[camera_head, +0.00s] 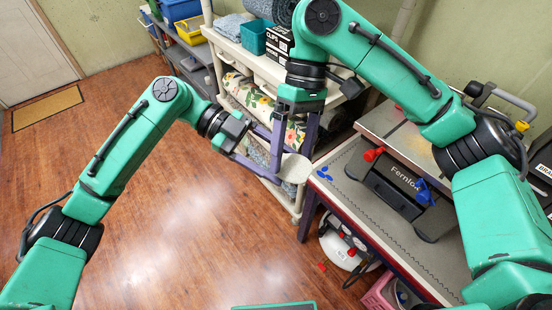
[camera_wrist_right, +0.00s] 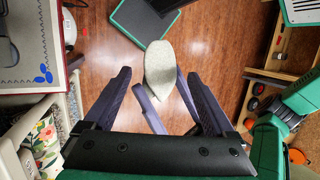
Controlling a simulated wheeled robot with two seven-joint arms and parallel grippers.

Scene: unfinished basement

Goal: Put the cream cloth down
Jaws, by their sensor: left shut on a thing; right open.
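The cream cloth (camera_head: 294,168) is a small, pale, folded-looking piece. It hangs off the end of my left gripper (camera_head: 279,166), which is shut on one end of it, near the bench corner. In the right wrist view the cloth (camera_wrist_right: 160,68) narrows toward the left gripper's fingers (camera_wrist_right: 168,102), with floor seen behind it. My right gripper (camera_head: 293,157) points down from above with its fingers spread.
A grey-topped workbench (camera_head: 385,225) at right holds a dark Fernlo-labelled tool (camera_head: 395,185) and small blue pieces (camera_head: 323,172). A cream shelf rack (camera_head: 232,55) with fabric rolls and boxes stands behind. Wooden floor (camera_head: 185,225) is open at left.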

